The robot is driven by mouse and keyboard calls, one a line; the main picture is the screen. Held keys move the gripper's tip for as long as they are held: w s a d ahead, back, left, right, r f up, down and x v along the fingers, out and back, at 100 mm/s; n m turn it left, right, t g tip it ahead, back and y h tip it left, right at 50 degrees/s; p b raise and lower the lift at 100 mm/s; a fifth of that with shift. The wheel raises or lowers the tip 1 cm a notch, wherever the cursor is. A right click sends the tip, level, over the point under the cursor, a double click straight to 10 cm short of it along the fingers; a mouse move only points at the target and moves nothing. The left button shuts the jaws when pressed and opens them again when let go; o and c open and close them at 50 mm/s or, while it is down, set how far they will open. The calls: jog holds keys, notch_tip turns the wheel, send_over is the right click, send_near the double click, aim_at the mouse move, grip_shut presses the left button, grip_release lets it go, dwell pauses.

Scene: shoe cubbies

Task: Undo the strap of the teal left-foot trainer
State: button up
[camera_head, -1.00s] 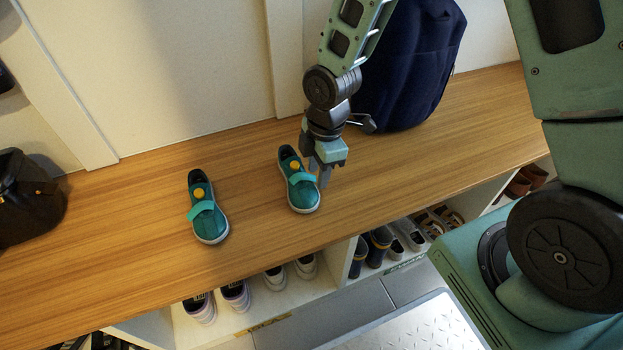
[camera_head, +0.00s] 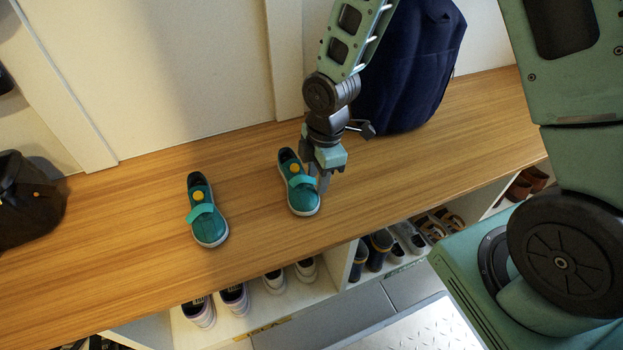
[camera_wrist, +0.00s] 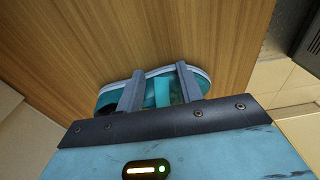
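Two teal trainers stand on the wooden bench, toes towards the front edge: one on the left (camera_head: 209,222), one on the right (camera_head: 303,200). Each has a yellow round spot and a lighter teal strap. The right trainer's strap (camera_head: 302,182) reaches out on its right side, beside my gripper (camera_head: 322,183). I cannot tell for sure which trainer is the left-foot one. In the wrist view my gripper (camera_wrist: 160,88) is open, its two fingers apart over the right trainer. The light strap (camera_wrist: 162,93) shows between them, with no clear contact. The palm hides the near side.
A navy backpack (camera_head: 408,65) stands behind my arm at the wall. A dark bag (camera_head: 25,200) sits at the far left. Cubbies under the bench hold several shoes (camera_head: 233,297). The bench top (camera_head: 110,250) is clear around the trainers.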

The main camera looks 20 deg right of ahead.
jog(key=shift+f, duration=0.15)
jog(key=c, duration=0.5)
jog(key=shift+r+p, duration=0.8)
jog(key=shift+p, duration=0.05)
jog(key=shift+c, duration=0.4)
jog(key=shift+s+a+r+t+h+b, duration=0.2)
jog(key=shift+r+h+b, duration=0.2)
jog(key=shift+h+b, duration=0.15)
jog(key=shift+s+a+r+t+h+b, duration=0.1)
jog(key=shift+a+r+h+b, duration=0.05)
jog(key=shift+r+h+b, duration=0.3)
jog(key=shift+a, duration=0.1)
